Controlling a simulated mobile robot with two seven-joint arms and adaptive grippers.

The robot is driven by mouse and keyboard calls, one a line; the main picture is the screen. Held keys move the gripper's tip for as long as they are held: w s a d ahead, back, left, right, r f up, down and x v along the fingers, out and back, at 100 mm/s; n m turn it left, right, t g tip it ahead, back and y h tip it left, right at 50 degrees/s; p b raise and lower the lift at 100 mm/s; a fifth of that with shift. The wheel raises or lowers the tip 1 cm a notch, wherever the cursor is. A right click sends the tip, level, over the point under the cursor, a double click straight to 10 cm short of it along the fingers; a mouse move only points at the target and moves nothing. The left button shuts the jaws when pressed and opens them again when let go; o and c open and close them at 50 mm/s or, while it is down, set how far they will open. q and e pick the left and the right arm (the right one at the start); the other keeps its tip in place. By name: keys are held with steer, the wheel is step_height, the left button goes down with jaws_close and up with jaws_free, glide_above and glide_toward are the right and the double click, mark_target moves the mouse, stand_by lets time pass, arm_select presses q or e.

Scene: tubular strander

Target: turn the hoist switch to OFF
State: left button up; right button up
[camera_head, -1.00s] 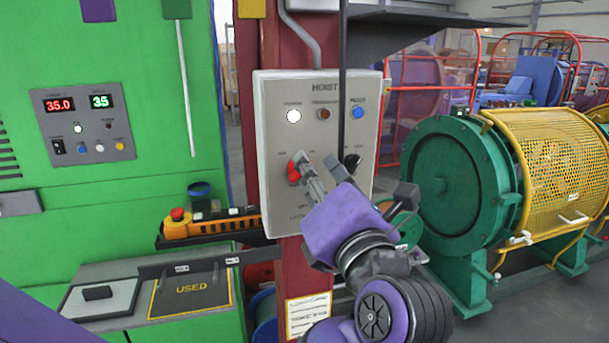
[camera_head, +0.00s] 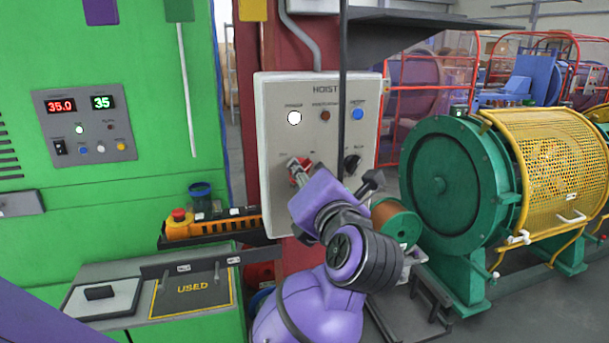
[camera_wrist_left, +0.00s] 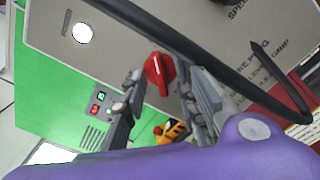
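The hoist switch is a red knob on the grey HOIST panel (camera_head: 275,120). In the head view it is mostly covered by my left gripper (camera_head: 299,167), with some red (camera_head: 301,180) showing by the fingers. In the left wrist view the red knob (camera_wrist_left: 159,70) lies between the fingertips of my left gripper (camera_wrist_left: 163,82). The fingers are apart on either side of it, with a visible gap, so the gripper looks open. The knob's position labels are too small or hidden to read. My right gripper is not in view.
A white lit lamp (camera_head: 294,118), a dark red lamp (camera_head: 325,115) and a blue button (camera_head: 358,114) sit above. A black knob (camera_head: 352,164) is to the right. A thin black vertical bar (camera_head: 343,80) passes before the panel; a tray (camera_head: 215,240) juts out lower left.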

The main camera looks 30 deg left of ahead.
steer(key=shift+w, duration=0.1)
arm_select(q)
jaws_close()
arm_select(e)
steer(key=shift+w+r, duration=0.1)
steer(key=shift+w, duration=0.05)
